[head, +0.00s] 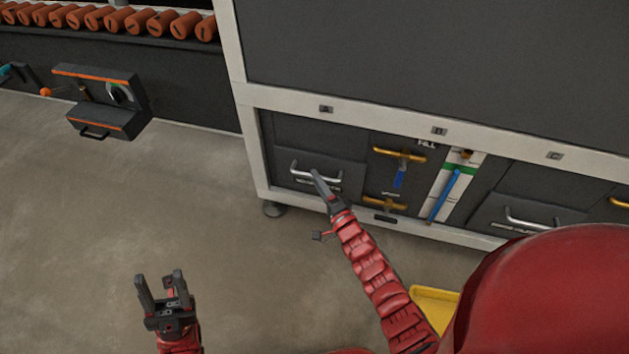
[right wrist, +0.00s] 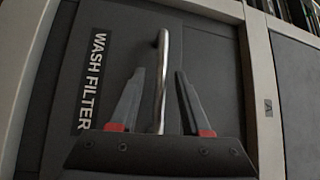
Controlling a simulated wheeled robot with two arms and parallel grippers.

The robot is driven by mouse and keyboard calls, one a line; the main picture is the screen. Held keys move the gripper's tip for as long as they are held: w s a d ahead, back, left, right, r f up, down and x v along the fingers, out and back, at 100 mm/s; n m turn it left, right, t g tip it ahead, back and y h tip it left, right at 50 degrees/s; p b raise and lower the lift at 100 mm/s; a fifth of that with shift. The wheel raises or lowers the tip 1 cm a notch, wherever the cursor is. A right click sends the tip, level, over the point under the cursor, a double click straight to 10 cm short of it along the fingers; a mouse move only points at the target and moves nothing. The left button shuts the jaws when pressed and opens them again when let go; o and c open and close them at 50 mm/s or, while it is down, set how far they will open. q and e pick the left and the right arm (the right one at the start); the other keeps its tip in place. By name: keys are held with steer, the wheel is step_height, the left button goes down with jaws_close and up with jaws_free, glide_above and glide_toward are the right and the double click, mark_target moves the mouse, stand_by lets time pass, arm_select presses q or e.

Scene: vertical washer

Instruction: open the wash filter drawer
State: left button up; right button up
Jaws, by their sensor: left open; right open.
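The wash filter drawer (head: 285,152) is a dark grey front at the lower left of the washer, under label A, and looks closed. Its silver bar handle (head: 302,170) also shows in the right wrist view (right wrist: 162,65), beside the white WASH FILTER label (right wrist: 92,80). My right gripper (head: 318,180) is at the handle; in the right wrist view its open fingers (right wrist: 158,90) stand on either side of the bar, with gaps visible. My left gripper (head: 160,278) is open and empty over the floor, well away from the washer.
Right of the drawer are yellow handles (head: 398,153), a blue tube (head: 443,195) and another drawer with a silver handle (head: 532,222). A yellow tray (head: 436,300) lies low at right. A dark box (head: 100,100) juts out at upper left. The floor (head: 150,200) before the drawer is mostly clear.

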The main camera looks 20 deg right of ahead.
steer(key=shift+x, duration=1.05)
steer(key=shift+c, duration=0.3)
jaws_close()
stand_by(0.4)
